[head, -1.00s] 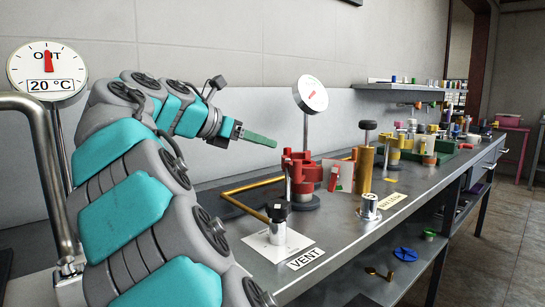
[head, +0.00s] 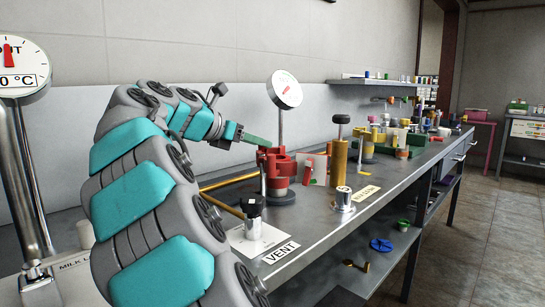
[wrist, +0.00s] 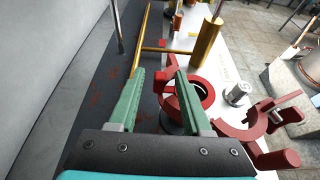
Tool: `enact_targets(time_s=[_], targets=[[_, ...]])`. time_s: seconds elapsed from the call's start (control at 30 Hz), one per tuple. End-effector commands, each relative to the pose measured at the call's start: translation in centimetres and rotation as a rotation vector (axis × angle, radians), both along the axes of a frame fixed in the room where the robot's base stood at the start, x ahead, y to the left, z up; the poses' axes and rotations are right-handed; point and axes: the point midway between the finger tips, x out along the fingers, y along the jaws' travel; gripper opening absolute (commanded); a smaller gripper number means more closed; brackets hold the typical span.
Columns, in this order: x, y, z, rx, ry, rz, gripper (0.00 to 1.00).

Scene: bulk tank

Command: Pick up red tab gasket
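My gripper (wrist: 158,76) is open, its two green fingers apart with nothing held between them. In the head view my gripper (head: 256,140) is over the bench beside the red ring-shaped fitting (head: 279,168). The wrist view shows this red fitting (wrist: 206,93) partly behind the right finger, with a red block near the fingertips. A red piece (head: 308,169) shows at a white card behind the fitting in the head view. A small red patch (wrist: 165,43) lies beyond the fingertips in the wrist view. I cannot tell which red part is the red tab gasket.
A brass post (head: 339,160) and a steel cap (head: 343,199) stand right of the fitting. A dial on a stem (head: 284,89) rises behind it. A black-topped steel part (head: 252,215) stands nearer, by the VENT label (head: 281,252). A brass rod (wrist: 140,45) crosses the dark mat.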

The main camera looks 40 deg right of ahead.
Motion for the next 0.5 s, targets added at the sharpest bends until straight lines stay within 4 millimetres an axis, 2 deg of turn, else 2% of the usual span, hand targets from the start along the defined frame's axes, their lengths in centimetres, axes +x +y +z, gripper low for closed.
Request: enact_targets(time_s=[0.07,0.4,0.5], targets=[[0.00,0.01,0.00,0.000,0.000,0.000,0.38],[-0.01,0.02,0.02,0.000,0.000,0.000,0.00],[-0.02,0.02,0.02,0.000,0.000,0.000,0.00]])
